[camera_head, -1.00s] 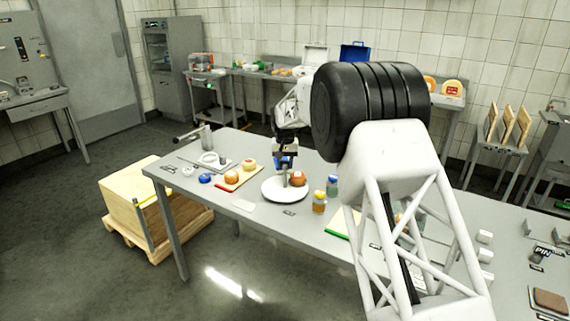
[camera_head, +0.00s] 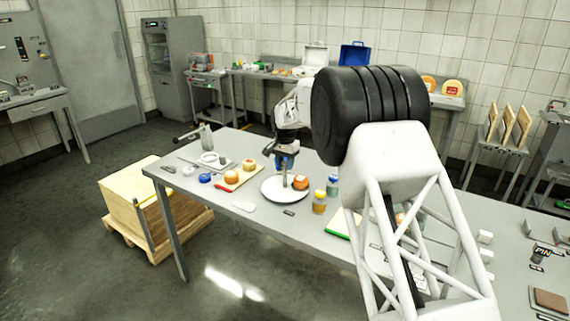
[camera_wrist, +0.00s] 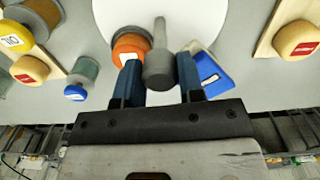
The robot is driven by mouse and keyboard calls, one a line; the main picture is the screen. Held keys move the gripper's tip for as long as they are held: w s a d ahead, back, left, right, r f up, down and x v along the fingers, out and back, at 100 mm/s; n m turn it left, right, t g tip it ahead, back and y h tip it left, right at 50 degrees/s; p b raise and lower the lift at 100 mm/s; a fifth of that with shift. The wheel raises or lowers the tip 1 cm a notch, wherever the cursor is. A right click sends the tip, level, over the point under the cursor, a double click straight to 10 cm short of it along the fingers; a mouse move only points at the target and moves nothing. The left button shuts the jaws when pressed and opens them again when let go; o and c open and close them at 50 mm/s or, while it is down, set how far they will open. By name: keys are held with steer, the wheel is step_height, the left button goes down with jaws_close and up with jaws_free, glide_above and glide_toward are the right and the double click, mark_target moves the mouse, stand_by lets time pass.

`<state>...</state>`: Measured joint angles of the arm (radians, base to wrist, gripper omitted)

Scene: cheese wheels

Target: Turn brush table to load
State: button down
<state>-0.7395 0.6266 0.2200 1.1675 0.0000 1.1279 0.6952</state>
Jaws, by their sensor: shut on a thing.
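The brush table is a white round turntable (camera_head: 272,193) on the grey bench; its white disc also shows in the wrist view (camera_wrist: 190,12). A grey upright handle (camera_wrist: 158,68) with a thicker end stands at it. An orange cheese wheel (camera_head: 301,184) sits on the disc's right side in the head view, and left of the handle in the wrist view (camera_wrist: 132,44). My gripper (camera_wrist: 158,78) has its blue fingers on both sides of the handle and is shut on it. In the head view my gripper (camera_head: 284,165) is above the disc, its fingertips partly hidden.
Jars with yellow (camera_head: 319,203) and blue (camera_head: 332,185) lids stand close right of the disc. A blue piece with a white label (camera_wrist: 208,74) is beside my right finger. My arm hides part of the bench.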

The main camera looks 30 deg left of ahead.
steer(key=shift+r+m, duration=0.15)
steer(key=shift+m, duration=3.65)
steer(key=c, duration=0.7)
jaws_free()
steer(key=shift+c, duration=0.2)
steer(key=shift+r, duration=3.8)
